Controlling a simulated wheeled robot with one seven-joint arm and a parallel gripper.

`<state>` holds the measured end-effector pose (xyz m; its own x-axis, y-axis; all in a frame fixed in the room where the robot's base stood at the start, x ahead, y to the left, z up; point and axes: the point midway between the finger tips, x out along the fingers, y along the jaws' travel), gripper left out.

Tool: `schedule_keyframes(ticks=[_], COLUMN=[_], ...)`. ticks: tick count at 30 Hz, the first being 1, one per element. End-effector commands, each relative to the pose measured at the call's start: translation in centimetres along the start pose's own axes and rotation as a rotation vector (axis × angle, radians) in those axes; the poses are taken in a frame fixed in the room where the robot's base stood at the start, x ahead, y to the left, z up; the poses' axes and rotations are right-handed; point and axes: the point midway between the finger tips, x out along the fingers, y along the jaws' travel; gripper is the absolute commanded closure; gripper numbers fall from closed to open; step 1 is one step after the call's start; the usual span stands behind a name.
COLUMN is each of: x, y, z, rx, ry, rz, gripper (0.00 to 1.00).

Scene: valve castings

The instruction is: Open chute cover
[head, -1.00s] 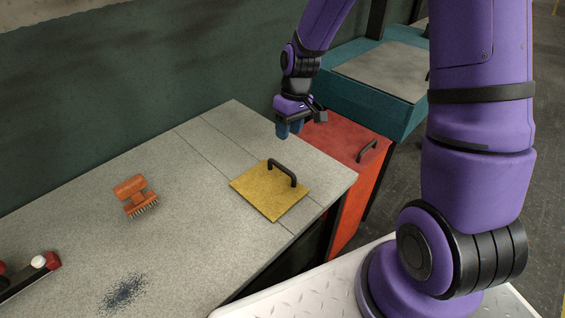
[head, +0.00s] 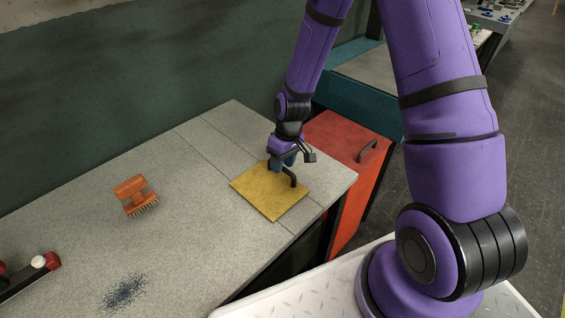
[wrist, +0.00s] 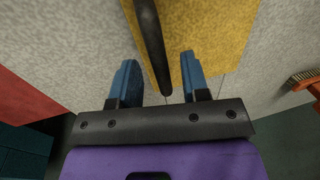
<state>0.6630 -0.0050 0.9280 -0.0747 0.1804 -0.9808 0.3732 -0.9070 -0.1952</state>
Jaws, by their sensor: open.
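The chute cover is a flat yellow square plate (head: 262,192) lying on the grey bench, with a dark arched handle (head: 293,178) on top. My gripper (head: 283,163) is at the handle's far end, just above the cover. In the wrist view my gripper (wrist: 160,82) is open, its two blue fingers apart with the dark handle (wrist: 152,45) running between them. I cannot see either finger touching the handle. The yellow cover (wrist: 205,35) fills the top middle of the wrist view. In the head view the gripper hides part of the handle.
An orange brush (head: 135,195) lies on the grey bench (head: 190,220) left of the cover, with dark specks (head: 123,292) nearer the front. A red cabinet (head: 340,150) with a black handle stands right of the bench. A rack with red and white knobs (head: 35,268) is at far left.

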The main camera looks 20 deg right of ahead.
Motion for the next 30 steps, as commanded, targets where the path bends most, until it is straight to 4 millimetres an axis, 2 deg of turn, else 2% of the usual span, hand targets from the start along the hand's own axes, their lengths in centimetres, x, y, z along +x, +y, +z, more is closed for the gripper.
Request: schedule_keyframes(ticks=[8,9,14,22,26,30], x=[0.1,0.1,0.1,0.0,-0.5,-1.1], y=[0.0,0.0,0.0,0.7,3.0,6.4], z=[0.0,0.0,0.0,0.0,0.0,-0.1], rx=[0.000,0.000,0.000,0.003,0.007,0.008], ry=[0.001,0.001,0.001,0.001,0.002,0.003], rz=[0.000,0.000,0.000,0.000,0.000,0.000], gripper=[0.58,0.62,0.99,1.00,1.00,1.00])
